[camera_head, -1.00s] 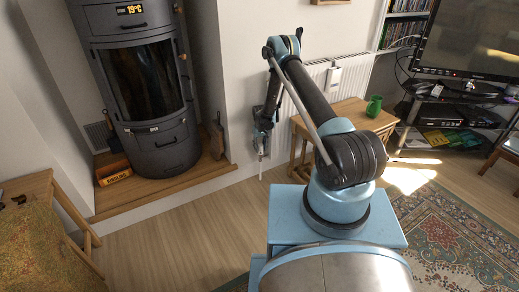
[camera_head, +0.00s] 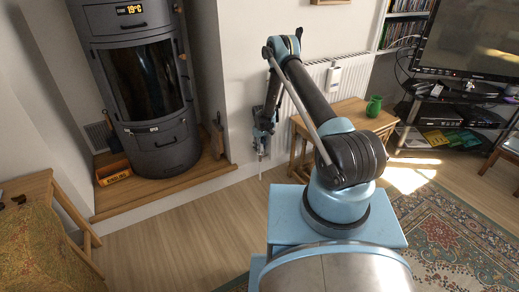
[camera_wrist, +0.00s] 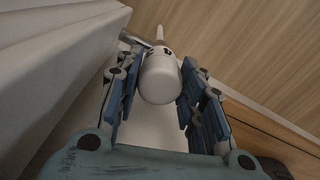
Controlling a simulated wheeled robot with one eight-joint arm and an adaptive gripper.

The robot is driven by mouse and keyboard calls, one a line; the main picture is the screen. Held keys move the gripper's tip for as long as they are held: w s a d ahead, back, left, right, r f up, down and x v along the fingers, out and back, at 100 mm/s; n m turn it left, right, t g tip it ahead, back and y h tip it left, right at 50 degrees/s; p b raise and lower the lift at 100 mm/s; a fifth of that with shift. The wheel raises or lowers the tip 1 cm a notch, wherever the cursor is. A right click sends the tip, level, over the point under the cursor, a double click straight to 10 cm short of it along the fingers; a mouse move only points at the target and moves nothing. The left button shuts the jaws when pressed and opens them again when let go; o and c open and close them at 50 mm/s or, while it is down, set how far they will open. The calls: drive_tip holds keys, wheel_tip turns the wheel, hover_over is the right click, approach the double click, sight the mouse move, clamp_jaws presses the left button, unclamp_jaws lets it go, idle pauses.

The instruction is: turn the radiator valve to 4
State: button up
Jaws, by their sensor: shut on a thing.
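The radiator valve (camera_wrist: 160,82) is a white rounded knob in the middle of the wrist view, with a metal fitting and thin pipe beyond it. The blue finger pads of my gripper (camera_wrist: 159,98) stand on both sides of the knob, shut on it. No number or scale on the knob is readable. In the head view my gripper (camera_head: 262,143) is low against the wall, at the left end of the white radiator (camera_head: 317,72). There the knob is hidden by my gripper, and the thin pipe (camera_head: 261,167) shows below.
A wooden side table (camera_head: 345,112) with a green mug (camera_head: 374,106) stands right of my gripper. A dark stove (camera_head: 150,90) on a wooden hearth (camera_head: 150,192) is to the left. The wooden floor (camera_head: 185,235) in front is clear.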

drive_tip(key=shift+s+a, duration=0.1)
drive_tip(key=shift+s, duration=0.15)
drive_tip(key=o, duration=1.1)
drive_tip(key=shift+w, duration=0.1)
wheel_tip(320, 180, up, 12)
drive_tip(key=shift+f, duration=0.1)
